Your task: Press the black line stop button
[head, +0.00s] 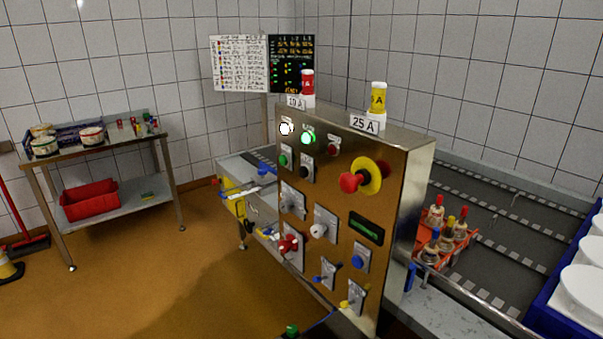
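The steel control panel (395,220) stands in the middle of the head view, with its front facing left and towards me. A small black button (305,171) sits in the upper left part of its front, on a light plate. A green button (283,160) is to its left, and a dark red button (333,150) is to its upper right. A lit green lamp (308,138) and a lit white lamp (286,128) are above. Neither of my grippers shows in this view.
A red emergency stop knob (350,182) on a yellow disc juts from the panel. Switches and red, white, blue and yellow handles fill the lower front. A conveyor (485,232) lies right, a side table (120,205) left. The floor (170,285) in front is mostly clear.

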